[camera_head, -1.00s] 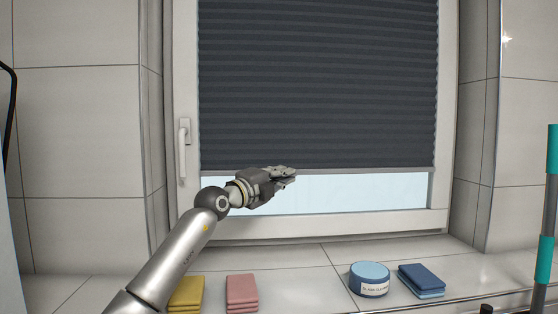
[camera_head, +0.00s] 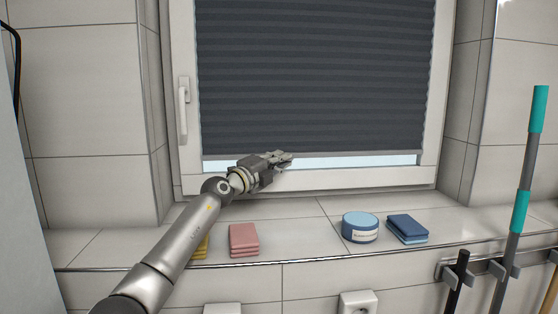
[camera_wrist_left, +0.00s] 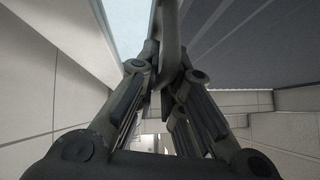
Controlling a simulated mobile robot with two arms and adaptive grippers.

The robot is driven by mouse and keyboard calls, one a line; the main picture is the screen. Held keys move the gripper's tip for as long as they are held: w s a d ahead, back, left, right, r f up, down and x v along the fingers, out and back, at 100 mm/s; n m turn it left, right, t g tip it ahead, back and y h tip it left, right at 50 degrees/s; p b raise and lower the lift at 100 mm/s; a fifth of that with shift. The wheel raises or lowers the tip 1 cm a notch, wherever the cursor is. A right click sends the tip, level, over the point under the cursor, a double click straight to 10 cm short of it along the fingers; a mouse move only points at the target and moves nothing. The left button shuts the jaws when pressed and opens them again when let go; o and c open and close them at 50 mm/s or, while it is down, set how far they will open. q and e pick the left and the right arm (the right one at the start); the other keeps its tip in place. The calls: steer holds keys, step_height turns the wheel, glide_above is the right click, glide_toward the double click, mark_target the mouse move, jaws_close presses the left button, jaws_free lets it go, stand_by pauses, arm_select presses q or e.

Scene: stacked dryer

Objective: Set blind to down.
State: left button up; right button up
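The dark grey pleated blind (camera_head: 315,80) covers most of the window in the head view. Its light bottom rail (camera_head: 370,155) hangs just above the lower frame, with a thin strip of bright glass (camera_head: 380,162) below it. My left gripper (camera_head: 283,158) is at the rail, left of its middle. In the left wrist view, the fingers of my left gripper (camera_wrist_left: 160,68) are closed around a grey curved bar (camera_wrist_left: 169,40) at the edge of the blind (camera_wrist_left: 245,40). My right gripper is not in view.
The sill below holds yellow cloths (camera_head: 201,247), pink cloths (camera_head: 244,240), a blue round tin (camera_head: 360,228) and blue cloths (camera_head: 407,229). The window handle (camera_head: 183,110) is on the left frame. Teal and grey poles (camera_head: 515,225) stand at the right.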

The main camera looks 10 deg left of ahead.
arm_select(q)
steer(key=o, duration=0.4)
steer(key=shift+o, duration=0.2)
steer(key=v, duration=0.7)
steer(key=shift+s, duration=0.2)
